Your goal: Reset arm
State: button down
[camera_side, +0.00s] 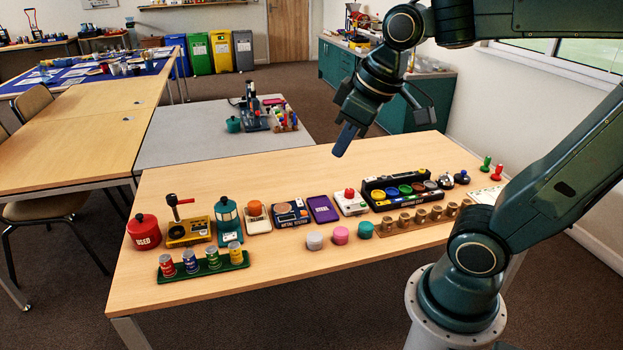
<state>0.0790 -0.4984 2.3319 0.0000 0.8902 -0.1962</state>
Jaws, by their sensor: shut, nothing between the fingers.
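My gripper (345,140) hangs above the far edge of the wooden table, right of the picture's middle, with its fingers pointing down. It is shut, and nothing shows in its fingers. It is apart from all the objects on the table. My dark green arm comes in from the right and bends down to the wrist.
On the wooden table (300,172) stand a red pot (144,232), a teal lantern (228,221), a green rack (205,267) of small cans, a purple box (322,209), a black tray (402,191) of coloured cups and a wooden peg rack (425,222). The table's far middle is clear.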

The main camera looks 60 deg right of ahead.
jog(key=s+a+f+m, duration=0.1)
jog(key=s+a, duration=0.1)
jog(key=s, duration=0.4)
jog(key=shift+f+t, duration=0.3)
jog(key=shift+t, duration=0.1)
jog(key=shift+s, duration=0.1)
dwell(0.6)
